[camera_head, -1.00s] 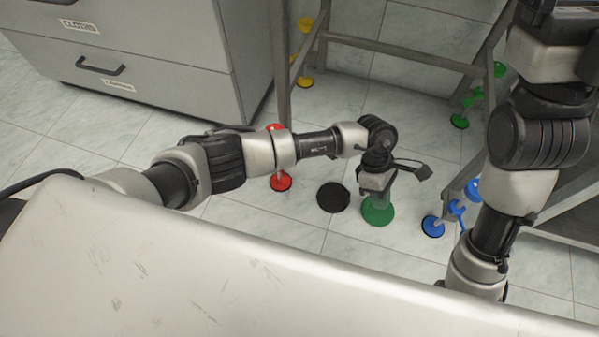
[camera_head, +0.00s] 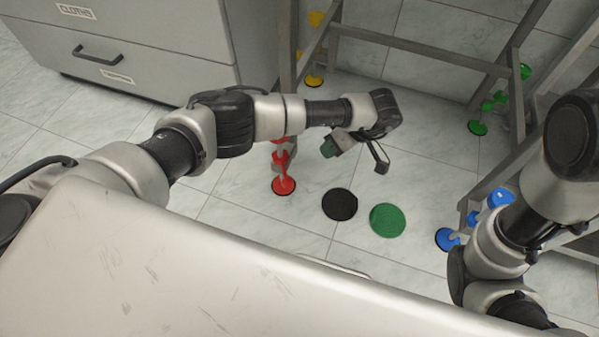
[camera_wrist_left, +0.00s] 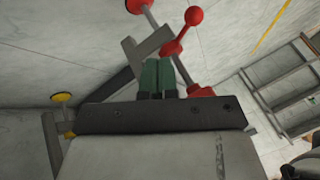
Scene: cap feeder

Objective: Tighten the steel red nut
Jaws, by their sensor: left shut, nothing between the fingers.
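The red nut (camera_head: 282,160) has a side handle and sits on a thin rod above a round red foot (camera_head: 284,186), under the frame's near leg. In the left wrist view the nut (camera_wrist_left: 174,47) shows with its ball-ended handle, just beyond the fingertips. My left gripper (camera_head: 330,148) has green fingertips and points left towards the red foot assembly. In the left wrist view its fingers (camera_wrist_left: 158,76) are together and empty, with no clear contact with the nut. My right arm is at the right of the head view, but its gripper does not show.
A black disc (camera_head: 339,204) and a green disc (camera_head: 387,220) lie on the tiled floor. The metal frame (camera_head: 420,62) has yellow (camera_head: 314,80), green (camera_head: 478,127) and blue (camera_head: 446,239) feet. A grey drawer cabinet (camera_head: 150,55) stands at the upper left.

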